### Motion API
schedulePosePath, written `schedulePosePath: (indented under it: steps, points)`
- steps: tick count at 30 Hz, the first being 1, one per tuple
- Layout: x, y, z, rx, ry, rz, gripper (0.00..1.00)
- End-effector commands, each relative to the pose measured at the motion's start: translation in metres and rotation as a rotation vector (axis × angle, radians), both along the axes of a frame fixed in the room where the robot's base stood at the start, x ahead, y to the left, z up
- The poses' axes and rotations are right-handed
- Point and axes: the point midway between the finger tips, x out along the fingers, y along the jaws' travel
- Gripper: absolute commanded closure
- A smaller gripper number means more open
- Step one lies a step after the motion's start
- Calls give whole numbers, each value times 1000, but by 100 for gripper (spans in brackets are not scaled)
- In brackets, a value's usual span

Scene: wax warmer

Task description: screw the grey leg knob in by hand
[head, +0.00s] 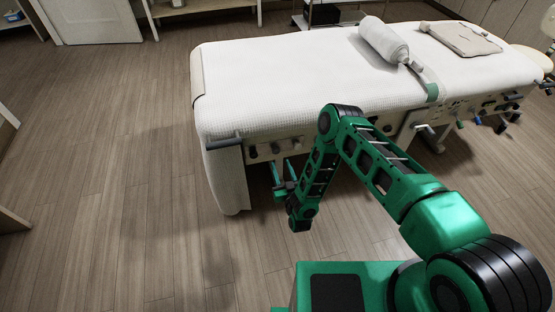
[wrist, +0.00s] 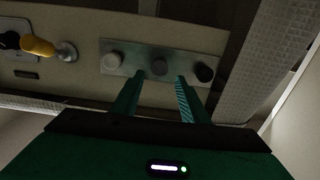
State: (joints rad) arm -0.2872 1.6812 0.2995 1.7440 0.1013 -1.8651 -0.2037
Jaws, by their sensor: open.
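Three round knobs sit in a row on a metal plate (wrist: 183,57) under the table edge. In the wrist view the left knob (wrist: 113,60) and middle knob (wrist: 159,67) look dark grey, and the right knob (wrist: 204,72) looks darker. The dim light makes it hard to tell which is the grey leg knob. My gripper (wrist: 160,78) is open and empty. Its fingers point at the plate, with the middle knob showing between their tips. I cannot tell how much gap is left. In the head view my gripper (head: 282,164) is below the table's near side.
A white-covered treatment table (head: 290,75) stands ahead, with a rolled towel (head: 382,40) on top. A dark bar handle (head: 225,143) juts out at its near left corner. A yellow-handled lever (wrist: 38,46) is left of the plate. The floor to the left is clear.

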Motion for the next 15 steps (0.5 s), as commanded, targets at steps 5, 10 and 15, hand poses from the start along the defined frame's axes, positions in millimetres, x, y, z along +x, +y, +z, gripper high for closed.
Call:
schedulePosePath:
  steps: [5,10,15]
  points:
    - [13,2,1,-1,-1,-1,60]
    - [24,5,1,-1,-1,-1,60]
    - [35,9,1,-1,-1,-1,60]
